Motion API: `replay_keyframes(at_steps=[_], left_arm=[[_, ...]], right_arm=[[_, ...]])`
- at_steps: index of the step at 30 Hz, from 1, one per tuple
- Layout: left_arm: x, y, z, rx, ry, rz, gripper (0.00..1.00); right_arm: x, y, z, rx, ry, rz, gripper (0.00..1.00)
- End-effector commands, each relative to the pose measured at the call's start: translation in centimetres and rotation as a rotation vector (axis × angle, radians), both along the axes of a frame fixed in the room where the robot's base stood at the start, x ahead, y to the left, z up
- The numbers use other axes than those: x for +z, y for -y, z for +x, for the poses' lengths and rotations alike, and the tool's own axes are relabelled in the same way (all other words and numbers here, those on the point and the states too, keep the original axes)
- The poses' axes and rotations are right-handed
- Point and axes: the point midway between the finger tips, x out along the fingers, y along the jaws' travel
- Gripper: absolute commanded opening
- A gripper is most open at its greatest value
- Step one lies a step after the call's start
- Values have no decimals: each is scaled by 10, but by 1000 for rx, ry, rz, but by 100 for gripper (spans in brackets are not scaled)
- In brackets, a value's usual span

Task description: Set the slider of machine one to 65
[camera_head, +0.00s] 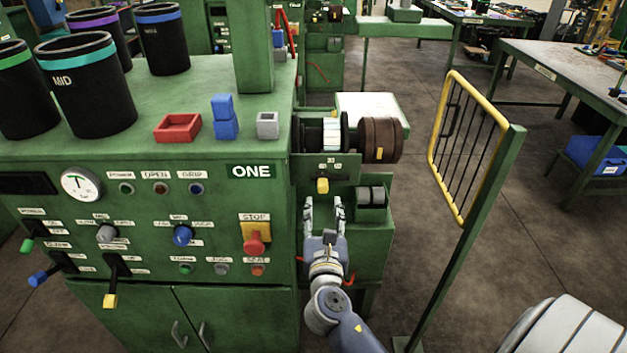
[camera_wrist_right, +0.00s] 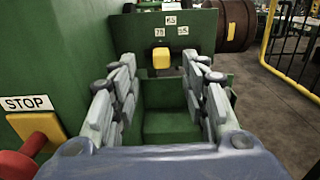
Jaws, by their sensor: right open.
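Machine one (camera_head: 130,235) is a green cabinet with a "ONE" label. On its right side a yellow slider knob (camera_head: 322,186) sits on a green plate, with small white number labels above it. In the right wrist view the yellow knob (camera_wrist_right: 161,59) stands straight ahead, below three labels (camera_wrist_right: 171,20) too small to read surely. My right gripper (camera_head: 324,208) is open and empty, its fingers pointing at the plate. In the wrist view its fingers (camera_wrist_right: 160,85) are spread to either side of the knob's line, apparently short of it. My left gripper is out of view.
A red stop button (camera_head: 256,242) sticks out left of my right gripper. A brown roller (camera_head: 380,139) is above right of the knob, and a green box (camera_head: 370,235) is beside the gripper. A yellow barred gate (camera_head: 465,145) stands to the right, with open floor between.

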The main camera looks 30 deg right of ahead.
Motion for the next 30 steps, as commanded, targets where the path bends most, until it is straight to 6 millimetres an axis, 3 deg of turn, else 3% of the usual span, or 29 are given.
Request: replay_keyframes(at_steps=[6, 15, 21, 30], left_arm=[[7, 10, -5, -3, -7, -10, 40], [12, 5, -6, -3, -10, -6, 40], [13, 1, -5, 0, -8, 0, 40], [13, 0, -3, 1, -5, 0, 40]], right_arm=[[2, 18, 29, -1, 0, -1, 42], [0, 45, 74, 0, -1, 3, 42], [-1, 53, 87, 2, -2, 3, 42], [-1, 54, 89, 2, 0, 4, 42]])
